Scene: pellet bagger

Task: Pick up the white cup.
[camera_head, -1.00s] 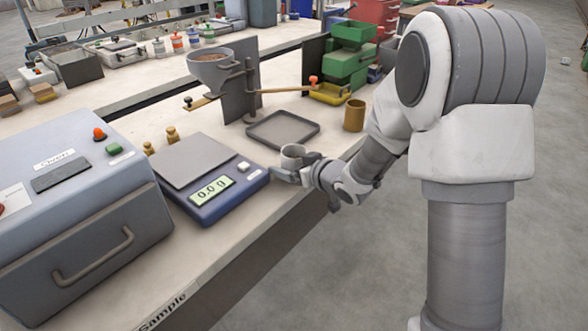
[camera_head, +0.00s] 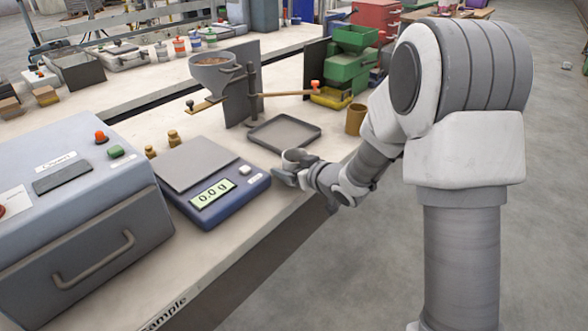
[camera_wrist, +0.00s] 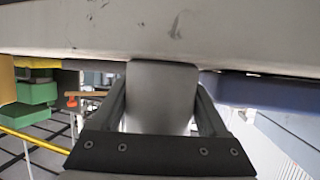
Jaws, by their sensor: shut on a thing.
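The white cup (camera_head: 294,157) is small and looks greyish-white. It is at the bench's near edge, between the scale and the grey tray. My gripper (camera_head: 285,173) is shut on the cup from the near side and hides its lower part. In the wrist view the cup (camera_wrist: 161,98) fills the space between the two dark fingers of my gripper (camera_wrist: 161,105). I cannot tell whether the cup touches the bench.
The blue scale (camera_head: 228,197) reads 0.0 g just left of my gripper. A grey tray (camera_head: 284,134) lies behind the cup, and a brown cup (camera_head: 355,119) stands to the right. A hopper (camera_head: 215,73) on a stand is further back. The grey oven (camera_head: 75,205) fills the left.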

